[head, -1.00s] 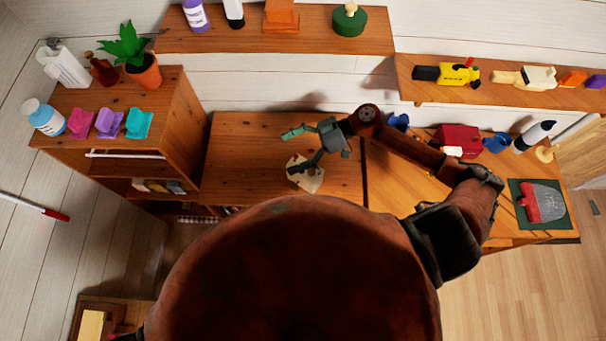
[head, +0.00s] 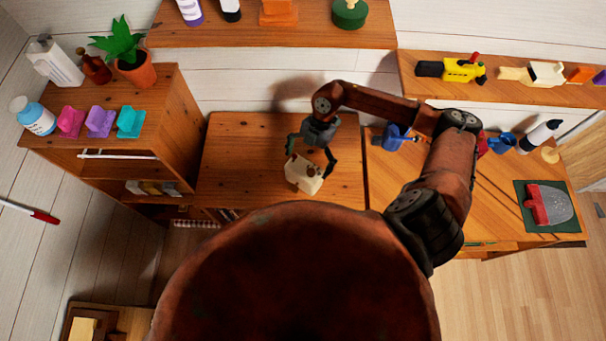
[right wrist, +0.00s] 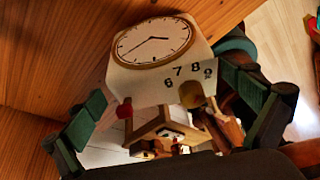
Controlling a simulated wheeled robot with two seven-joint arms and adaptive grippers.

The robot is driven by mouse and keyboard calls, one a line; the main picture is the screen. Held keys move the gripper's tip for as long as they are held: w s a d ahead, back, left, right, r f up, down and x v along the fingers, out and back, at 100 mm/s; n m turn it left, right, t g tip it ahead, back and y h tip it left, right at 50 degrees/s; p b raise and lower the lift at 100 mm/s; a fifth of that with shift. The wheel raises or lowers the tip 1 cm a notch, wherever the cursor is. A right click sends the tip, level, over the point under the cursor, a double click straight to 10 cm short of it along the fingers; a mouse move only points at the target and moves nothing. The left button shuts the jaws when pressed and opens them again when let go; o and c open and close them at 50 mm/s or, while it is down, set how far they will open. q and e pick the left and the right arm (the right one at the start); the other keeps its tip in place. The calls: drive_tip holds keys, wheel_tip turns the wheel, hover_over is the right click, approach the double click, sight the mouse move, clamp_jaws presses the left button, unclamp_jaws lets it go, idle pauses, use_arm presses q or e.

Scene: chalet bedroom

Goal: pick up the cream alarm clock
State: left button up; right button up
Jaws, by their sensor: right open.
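The cream alarm clock (head: 303,174) stands on the wooden desk, near its front edge, in the head view. In the right wrist view the clock (right wrist: 152,52) shows a round white dial with black hands, printed digits and small red and yellow knobs. My right gripper (head: 309,160) is open at the clock, with one finger toward its left and one toward its right. In the wrist view the fingers show on either side of the clock's lower part; I cannot tell whether they touch it. My left gripper is not in view.
The wooden desk (head: 240,150) is bare left of the clock. A cabinet (head: 185,120) with a plant and bottles stands left. Shelves with toys run behind.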

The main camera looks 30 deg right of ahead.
drive_tip(key=shift+p+x, duration=0.55)
drive_tip(key=shift+x, duration=1.55)
drive_tip(key=shift+s, duration=0.1)
drive_tip(key=shift+c, duration=0.3)
drive_tip(key=c, duration=1.1)
drive_tip(key=shift+r, duration=0.1)
drive_tip(key=shift+c, duration=0.4)
drive_tip(key=shift+r, duration=0.1)
